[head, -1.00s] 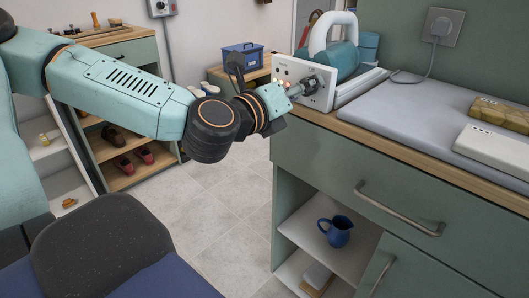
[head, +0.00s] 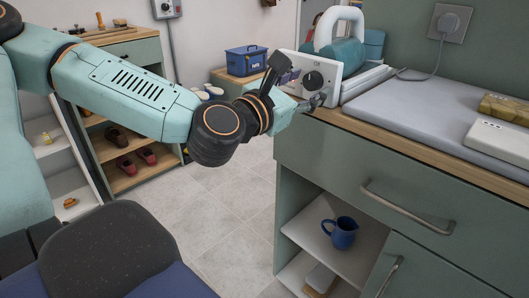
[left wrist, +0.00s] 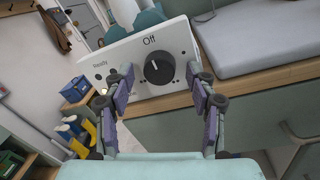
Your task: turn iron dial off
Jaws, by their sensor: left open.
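The iron's black round dial (head: 314,79) sits on a white control panel (head: 334,80) on the counter. In the left wrist view the dial (left wrist: 160,68) lies just below the word "Off", with a pale mark on its upper part, roughly towards that word. My left gripper (head: 307,90) is in front of the panel. In the left wrist view its fingers (left wrist: 160,77) stand apart on either side of the dial, with visible gaps and nothing held. A "Ready" label is at the panel's left; the lower label is partly hidden by a finger. My right gripper is not in view.
The teal iron (head: 342,48) with a white handle stands behind the panel. A grey ironing pad (head: 430,105) covers the counter to the right. A white box (head: 497,143) and folded yellowish cloth (head: 503,108) lie there. A blue toolbox (head: 246,60) stands behind left.

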